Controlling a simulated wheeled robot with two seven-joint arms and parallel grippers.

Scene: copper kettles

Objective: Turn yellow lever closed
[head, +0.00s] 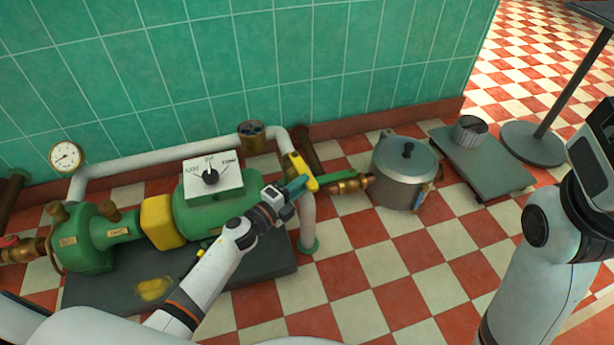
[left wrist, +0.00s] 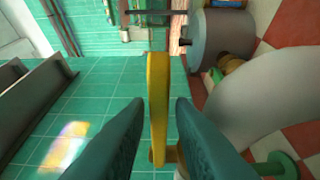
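The yellow lever (head: 301,168) sits on the white vertical pipe to the right of the green pump (head: 215,208). In the left wrist view the lever (left wrist: 158,95) runs upright between the teal fingers of my left gripper (left wrist: 159,110). A narrow gap shows on each side of the lever, so the fingers look open around it. In the head view my left gripper (head: 295,187) reaches the lever from the lower left and partly covers it. My right arm stands at the right edge, and its gripper cannot be made out.
A grey pressure pot (head: 405,178) stands right of the lever, beside a brass fitting (head: 347,184). A low grey-green trolley (head: 488,165) carries a small ribbed pot (head: 470,131). A gauge (head: 66,157) is at the left. Checkered floor in front is clear.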

